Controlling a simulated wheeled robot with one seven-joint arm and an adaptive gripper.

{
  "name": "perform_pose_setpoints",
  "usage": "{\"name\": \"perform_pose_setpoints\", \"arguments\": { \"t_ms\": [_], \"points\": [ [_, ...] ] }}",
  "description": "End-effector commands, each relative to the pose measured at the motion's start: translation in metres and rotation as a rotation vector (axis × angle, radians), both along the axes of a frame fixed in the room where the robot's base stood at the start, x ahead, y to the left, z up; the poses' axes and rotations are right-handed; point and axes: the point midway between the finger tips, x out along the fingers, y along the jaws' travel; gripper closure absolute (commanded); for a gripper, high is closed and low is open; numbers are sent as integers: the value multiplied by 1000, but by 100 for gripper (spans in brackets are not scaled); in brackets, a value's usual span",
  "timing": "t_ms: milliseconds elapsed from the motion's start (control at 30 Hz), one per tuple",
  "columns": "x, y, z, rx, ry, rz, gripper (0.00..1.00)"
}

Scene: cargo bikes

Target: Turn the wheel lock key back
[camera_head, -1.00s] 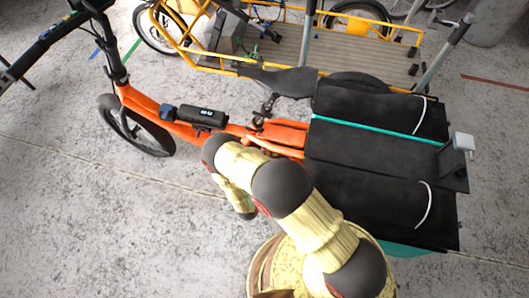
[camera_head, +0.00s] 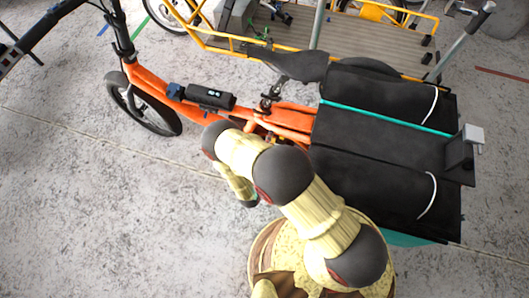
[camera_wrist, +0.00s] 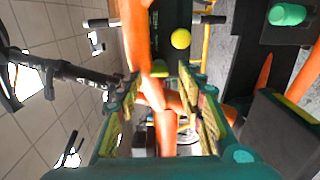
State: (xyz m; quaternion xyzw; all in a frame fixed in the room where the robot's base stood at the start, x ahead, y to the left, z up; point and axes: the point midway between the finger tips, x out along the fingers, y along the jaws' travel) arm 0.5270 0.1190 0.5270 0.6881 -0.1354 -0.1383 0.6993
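The orange cargo bike (camera_head: 160,88) stands side-on in front of me in the head view. My arm bends down beside the middle of its frame, near the rear wheel area. In the head view only a small dark tip of my gripper shows. In the wrist view my gripper (camera_wrist: 164,112) has its two padded fingers apart. The bike's orange frame tubes (camera_wrist: 137,35) appear between and beyond the fingers. A round yellow knob-like thing (camera_wrist: 180,39) shows above the right finger; I cannot tell what it is. I cannot make out the wheel lock or its key.
Black panniers (camera_head: 375,185) and a rear rack with a grey upright piece (camera_head: 472,134) are at the bike's right end. A black saddle (camera_head: 287,64) overhangs the frame. A yellow cargo bike (camera_head: 385,45) stands close behind. Open concrete floor (camera_head: 90,220) lies at front left.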

Motion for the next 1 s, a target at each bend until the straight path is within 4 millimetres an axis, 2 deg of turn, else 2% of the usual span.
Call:
{"name": "perform_pose_setpoints", "arguments": {
  "t_ms": [200,500,700,1000],
  "points": [
    [-37,18,0,0,-1,8,62],
    [-76,34,0,1,-1,5,62],
    [-88,37,0,1,0,2,62],
    [-90,37,0,1,0,1,62]
  ]
}}
